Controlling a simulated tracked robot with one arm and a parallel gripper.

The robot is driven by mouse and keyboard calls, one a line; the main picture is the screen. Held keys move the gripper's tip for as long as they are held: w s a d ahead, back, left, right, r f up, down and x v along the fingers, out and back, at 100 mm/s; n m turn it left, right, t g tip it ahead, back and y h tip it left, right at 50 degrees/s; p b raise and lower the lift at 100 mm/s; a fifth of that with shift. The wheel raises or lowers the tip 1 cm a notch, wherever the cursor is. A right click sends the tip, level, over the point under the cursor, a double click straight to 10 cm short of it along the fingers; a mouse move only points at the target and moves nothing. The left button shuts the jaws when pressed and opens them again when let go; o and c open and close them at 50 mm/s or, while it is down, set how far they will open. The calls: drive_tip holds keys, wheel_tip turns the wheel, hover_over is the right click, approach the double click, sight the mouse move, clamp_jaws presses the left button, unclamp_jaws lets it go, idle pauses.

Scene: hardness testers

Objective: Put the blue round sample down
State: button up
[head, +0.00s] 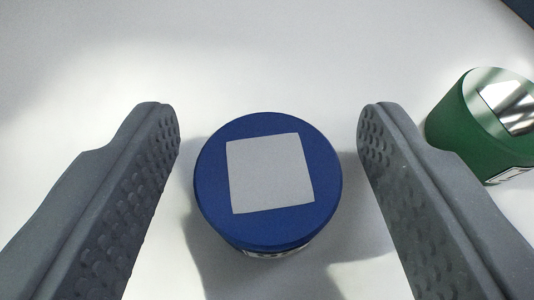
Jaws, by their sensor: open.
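The blue round sample (215,185) stands upright on a white surface, with a pale grey square on its top face. A bit of a printed label shows on its near side. My gripper (268,125) is open, with one grey textured finger on each side of the sample. There is a visible gap between each finger and the sample, so neither finger touches it. The lower side of the sample is mostly hidden beneath its top.
A green round sample (462,128) with a shiny metallic square on top stands at the right, just beyond my right finger. A dark blue edge shows in the top right corner. The white surface (230,50) is clear at the back and left.

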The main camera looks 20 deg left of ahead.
drive_tip(key=p+v, duration=0.3)
drive_tip(key=v, duration=1)
drive_tip(key=shift+s+d+r, duration=0.15)
drive_tip(key=shift+d+r, duration=0.15)
drive_tip(key=shift+d, duration=0.2)
